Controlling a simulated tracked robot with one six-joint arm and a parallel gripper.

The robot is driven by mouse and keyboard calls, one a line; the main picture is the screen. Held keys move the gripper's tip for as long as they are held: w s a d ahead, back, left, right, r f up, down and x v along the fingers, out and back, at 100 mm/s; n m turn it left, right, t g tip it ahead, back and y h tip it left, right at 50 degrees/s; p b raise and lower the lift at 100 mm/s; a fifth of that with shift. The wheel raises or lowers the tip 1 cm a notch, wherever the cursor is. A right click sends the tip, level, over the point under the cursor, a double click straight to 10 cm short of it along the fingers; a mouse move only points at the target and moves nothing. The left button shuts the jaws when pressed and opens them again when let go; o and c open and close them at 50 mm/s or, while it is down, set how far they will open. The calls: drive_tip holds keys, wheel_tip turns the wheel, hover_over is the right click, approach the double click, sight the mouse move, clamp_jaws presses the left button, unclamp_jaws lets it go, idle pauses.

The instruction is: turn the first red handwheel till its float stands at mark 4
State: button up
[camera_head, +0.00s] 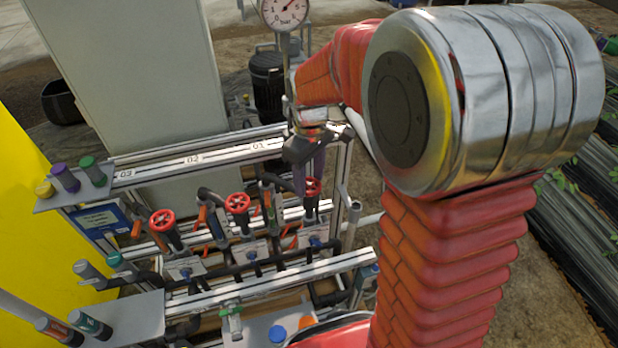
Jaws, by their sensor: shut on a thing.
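Three red handwheels sit in a row on the skid. The right one, a red handwheel (313,187) below the label 01 (258,145), is partly covered by my gripper. My gripper (299,184) points down at it, with its dark fingers shut at the wheel's left rim. The contact itself is small and partly hidden. The middle red handwheel (238,203) and the left red handwheel (162,220) stand free on their dark stems. The float and its marks for the first wheel cannot be made out.
A rail with labels 03, 02 and 01 (200,160) runs behind the wheels. A shelf (75,196) with coloured-capped bottles is at left. A dial gauge (283,14) stands behind my arm. Pipes and a lower rail (240,296) lie in front.

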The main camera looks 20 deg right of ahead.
sight(309, 184)
drive_tip(key=shift+w, duration=0.1)
drive_tip(key=o, duration=1)
drive_tip(key=shift+o, duration=0.2)
wheel_tip(309, 184, up, 14)
drive_tip(key=shift+f, duration=0.15)
idle(0.9)
